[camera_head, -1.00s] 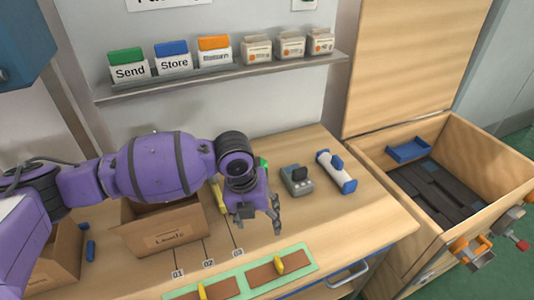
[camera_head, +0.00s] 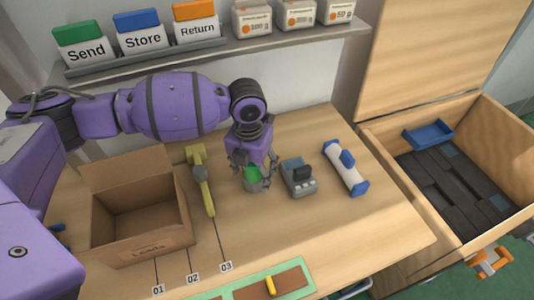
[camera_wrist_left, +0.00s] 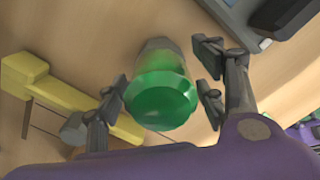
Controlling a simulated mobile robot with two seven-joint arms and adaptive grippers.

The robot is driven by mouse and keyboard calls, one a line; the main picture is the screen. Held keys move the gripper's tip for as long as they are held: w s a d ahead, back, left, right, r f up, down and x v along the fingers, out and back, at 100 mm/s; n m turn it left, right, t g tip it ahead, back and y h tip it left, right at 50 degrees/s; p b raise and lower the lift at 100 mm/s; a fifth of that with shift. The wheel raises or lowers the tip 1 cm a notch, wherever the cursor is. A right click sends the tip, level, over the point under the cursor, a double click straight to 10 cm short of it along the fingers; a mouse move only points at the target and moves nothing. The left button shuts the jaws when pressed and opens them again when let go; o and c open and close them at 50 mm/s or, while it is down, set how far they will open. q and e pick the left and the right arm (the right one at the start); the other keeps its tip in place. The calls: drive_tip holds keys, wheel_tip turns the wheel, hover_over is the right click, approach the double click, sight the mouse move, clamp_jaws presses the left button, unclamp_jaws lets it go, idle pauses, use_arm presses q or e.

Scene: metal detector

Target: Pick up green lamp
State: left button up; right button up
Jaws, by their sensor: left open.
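The green lamp (camera_head: 250,174) stands on the wooden table, partly hidden by my left gripper in the head view. Its faceted green top (camera_wrist_left: 160,98) faces the camera in the left wrist view, with a greyish base behind it. My left gripper (camera_head: 253,180) points down at the lamp, with its fingers on either side of it. In the left wrist view the fingers (camera_wrist_left: 163,105) are apart, and a gap shows between the lamp and the right-hand fingers. My right gripper is not in view.
A yellow tool (camera_head: 203,182) lies left of the lamp, beside an open cardboard box (camera_head: 140,205). A grey device (camera_head: 298,177) and a white-and-blue cylinder (camera_head: 345,168) are to the right. A shelf (camera_head: 230,47) runs behind. An open wooden crate (camera_head: 390,160) stands at far right.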

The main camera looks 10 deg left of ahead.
sight(252, 178)
use_arm(q)
drive_tip(key=f, duration=0.3)
drive_tip(key=shift+w+a+f, duration=0.1)
drive_tip(key=shift+w+f, duration=0.15)
drive_tip(key=shift+f, duration=0.05)
drive_tip(key=c, duration=1.4)
